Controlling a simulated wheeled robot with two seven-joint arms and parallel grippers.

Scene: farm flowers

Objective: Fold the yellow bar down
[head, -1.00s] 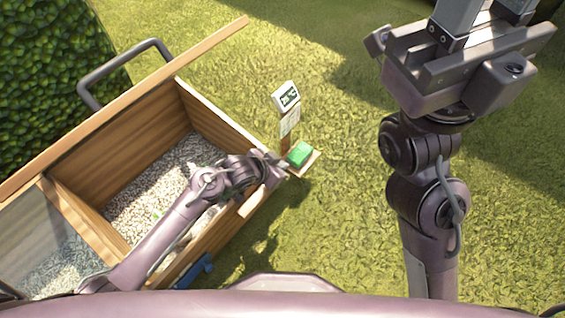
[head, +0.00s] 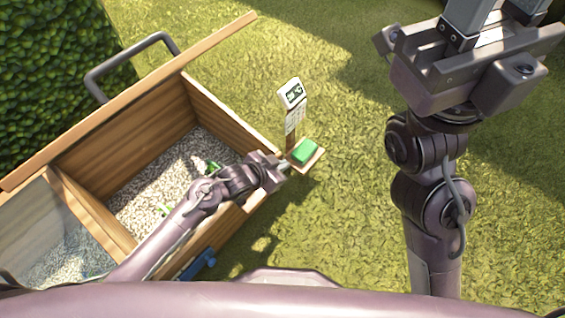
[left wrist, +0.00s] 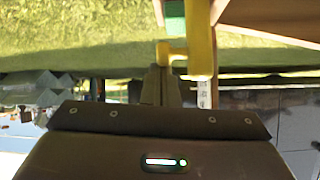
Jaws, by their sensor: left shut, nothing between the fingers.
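The yellow bar (left wrist: 200,42) shows in the left wrist view, upright with a short yellow piece sticking out to the left, just ahead of the fingertips. My left gripper (left wrist: 160,82) is shut and empty, its tips at or very near that piece; I cannot tell whether they touch. In the head view my left gripper (head: 284,166) is at the near right corner of the wooden planter, beside the green block (head: 305,151). The bar is not clearly visible there. My right gripper (head: 490,30) is at the top right, its fingertips cut off by the frame.
The wooden planter (head: 125,152) holds gravel and a few green sprigs. A metal handle (head: 130,62) is on its far side. A small sign on a post (head: 293,95) stands behind the green block. A hedge (head: 60,60) is at the left. Grass on the right is open.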

